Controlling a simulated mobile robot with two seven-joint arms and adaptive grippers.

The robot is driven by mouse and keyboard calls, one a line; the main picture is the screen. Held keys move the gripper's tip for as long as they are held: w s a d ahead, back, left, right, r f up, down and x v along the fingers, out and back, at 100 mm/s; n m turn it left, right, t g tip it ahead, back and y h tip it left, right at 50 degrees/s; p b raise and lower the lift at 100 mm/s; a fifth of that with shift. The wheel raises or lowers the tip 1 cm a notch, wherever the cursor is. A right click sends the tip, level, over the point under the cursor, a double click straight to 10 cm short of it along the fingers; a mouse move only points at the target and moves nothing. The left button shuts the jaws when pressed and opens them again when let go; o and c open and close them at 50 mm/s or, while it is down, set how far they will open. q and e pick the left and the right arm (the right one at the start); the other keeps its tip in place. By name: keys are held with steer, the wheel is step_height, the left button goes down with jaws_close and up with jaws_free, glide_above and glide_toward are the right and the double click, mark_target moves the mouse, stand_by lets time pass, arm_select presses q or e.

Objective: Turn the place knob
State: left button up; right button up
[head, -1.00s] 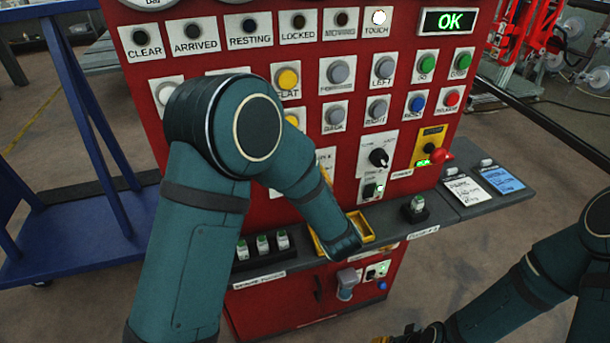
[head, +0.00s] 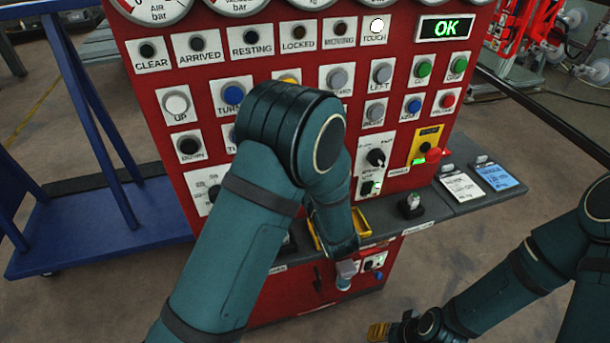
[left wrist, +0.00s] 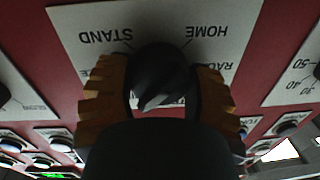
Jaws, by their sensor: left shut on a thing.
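The place knob (left wrist: 160,72) is a black knob with a pointer, on a white plate (left wrist: 85,22) on the red panel. The plate reads STAND and HOME upside down in the left wrist view; other words are partly covered. My left gripper (left wrist: 163,92) has its orange ridged fingers closed on both sides of the knob. In the head view my left arm hides this gripper and the knob. My right gripper (head: 379,331) is low at the bottom edge, away from the panel, with one orange finger pad showing; its opening is unclear.
Several labelled push buttons and another selector knob (head: 376,157) surround the work area. The TOUCH lamp (head: 377,25) is lit and the display (head: 446,28) reads OK. A grey shelf (head: 440,208) with a yellow tray (head: 352,222) juts out below. A blue frame (head: 100,215) stands left.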

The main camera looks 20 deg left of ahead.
arm_select(q)
steer(key=shift+d+m, duration=0.1)
steer(key=shift+m, duration=0.2)
steer(key=o, duration=1.2)
steer(key=v, duration=1.2)
steer(key=shift+f, duration=0.1)
